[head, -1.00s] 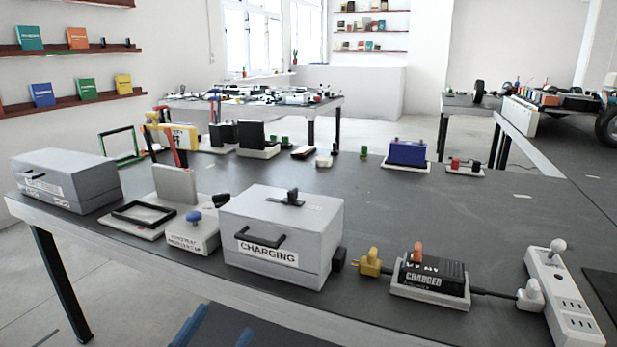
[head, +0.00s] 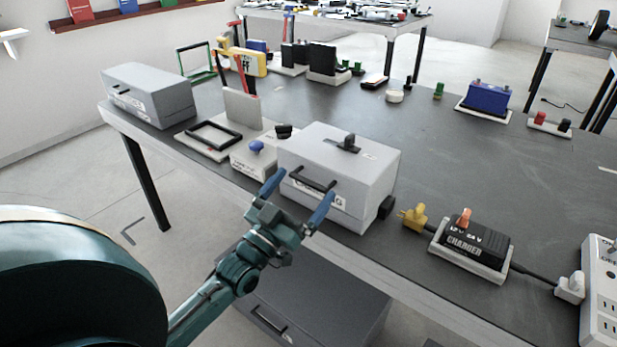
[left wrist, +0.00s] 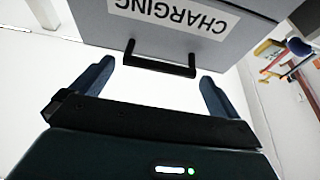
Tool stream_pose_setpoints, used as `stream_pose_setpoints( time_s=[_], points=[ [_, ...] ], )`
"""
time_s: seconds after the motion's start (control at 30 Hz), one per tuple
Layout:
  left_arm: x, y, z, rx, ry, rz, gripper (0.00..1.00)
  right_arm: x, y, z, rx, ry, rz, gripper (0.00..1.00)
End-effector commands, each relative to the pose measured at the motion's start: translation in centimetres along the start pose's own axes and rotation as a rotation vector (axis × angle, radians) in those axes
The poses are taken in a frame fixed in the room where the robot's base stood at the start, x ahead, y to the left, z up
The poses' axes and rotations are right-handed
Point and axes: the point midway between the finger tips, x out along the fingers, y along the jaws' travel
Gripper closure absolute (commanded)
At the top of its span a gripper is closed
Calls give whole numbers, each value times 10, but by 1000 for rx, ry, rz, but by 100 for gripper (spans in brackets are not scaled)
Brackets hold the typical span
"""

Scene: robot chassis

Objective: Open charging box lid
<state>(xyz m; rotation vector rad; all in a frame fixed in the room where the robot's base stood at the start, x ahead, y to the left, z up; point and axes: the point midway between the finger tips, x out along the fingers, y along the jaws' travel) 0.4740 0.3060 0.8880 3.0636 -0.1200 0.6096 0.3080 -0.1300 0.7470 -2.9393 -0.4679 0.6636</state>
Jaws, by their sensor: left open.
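The charging box (head: 345,165) is a light grey box on the table, its lid closed, with a black latch or knob (head: 348,143) on top. A black handle (head: 312,181) is on its front beside the label. My left gripper (head: 297,196) is open in front of the box, its two blue fingers on either side of the handle. In the left wrist view the box (left wrist: 255,35) appears upside down, and the handle (left wrist: 160,62) lies ahead of and between the open fingertips (left wrist: 158,80), apart from them. My right gripper is not in view.
A yellow plug (head: 413,215) and a black charger (head: 470,245) stand right of the box. A blue-knobbed block (head: 253,160) and a black frame (head: 214,136) sit left of it. Another grey box (head: 150,92) is at the far left. A dark cabinet (head: 330,300) is below the table edge.

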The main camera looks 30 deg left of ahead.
Motion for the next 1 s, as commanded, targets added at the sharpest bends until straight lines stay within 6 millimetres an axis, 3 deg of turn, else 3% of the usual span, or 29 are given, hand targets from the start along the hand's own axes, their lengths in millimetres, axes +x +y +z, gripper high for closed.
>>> stream_pose_setpoints(
  time_s=[0.2,0.57,1.0],
  points=[
    [26,0,0,0,0,0,0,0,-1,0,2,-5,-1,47],
    [30,0,0,0,-1,0,0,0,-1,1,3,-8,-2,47],
    [30,0,0,0,0,1,35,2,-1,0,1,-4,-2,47]
  ],
)
